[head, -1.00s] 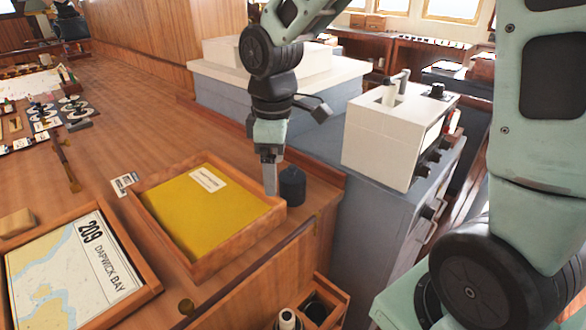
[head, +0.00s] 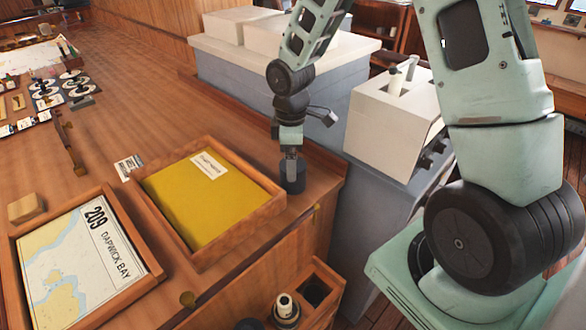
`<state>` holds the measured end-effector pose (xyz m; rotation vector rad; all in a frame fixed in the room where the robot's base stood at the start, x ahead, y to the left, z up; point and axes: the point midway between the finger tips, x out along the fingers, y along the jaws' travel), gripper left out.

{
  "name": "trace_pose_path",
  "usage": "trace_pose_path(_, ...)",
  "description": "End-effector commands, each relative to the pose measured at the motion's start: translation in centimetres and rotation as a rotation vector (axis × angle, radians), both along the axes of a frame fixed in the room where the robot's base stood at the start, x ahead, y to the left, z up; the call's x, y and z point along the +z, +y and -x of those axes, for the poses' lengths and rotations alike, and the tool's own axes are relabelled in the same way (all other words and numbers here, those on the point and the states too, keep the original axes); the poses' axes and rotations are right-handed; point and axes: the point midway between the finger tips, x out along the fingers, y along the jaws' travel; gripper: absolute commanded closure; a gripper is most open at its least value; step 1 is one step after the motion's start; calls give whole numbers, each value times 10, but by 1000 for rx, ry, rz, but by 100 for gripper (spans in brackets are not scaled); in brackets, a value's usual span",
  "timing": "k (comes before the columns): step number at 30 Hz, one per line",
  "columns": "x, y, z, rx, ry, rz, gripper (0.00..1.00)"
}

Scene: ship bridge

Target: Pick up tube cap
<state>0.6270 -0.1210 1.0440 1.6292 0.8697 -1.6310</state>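The tube cap looks to be the short dark grey cylinder (head: 293,183) standing at the right end of the wooden desk top, beside the tray with the yellow folder. My gripper (head: 291,168) points down right at this cap, and its fingers overlap the cap's upper part in the head view. The fingers look narrow from this side, so I cannot tell whether they are open around the cap or shut on it. The cap appears upright and still on the desk.
A wooden tray holding a yellow folder (head: 206,197) lies left of the cap. A framed chart (head: 75,263) is further left. A wooden holder (head: 325,275) with a dark tube (head: 285,308) is below the desk edge. A white console box (head: 392,124) stands at right.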

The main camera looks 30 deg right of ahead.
Motion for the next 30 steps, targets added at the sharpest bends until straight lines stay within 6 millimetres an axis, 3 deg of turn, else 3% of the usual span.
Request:
trace_pose_path(5, -11, -1, 0, 2, 3, 1, 13)
trace_pose_path(15, -51, -6, -1, 0, 1, 1, 13)
trace_pose_path(23, -54, -6, -1, 0, -1, 0, 13)
trace_pose_path(28, -54, -6, -1, 0, -1, 0, 54)
trace_pose_path(29, -54, -6, -1, 0, -1, 0, 60)
trace_pose_path(30, -54, -6, -1, 0, -1, 0, 60)
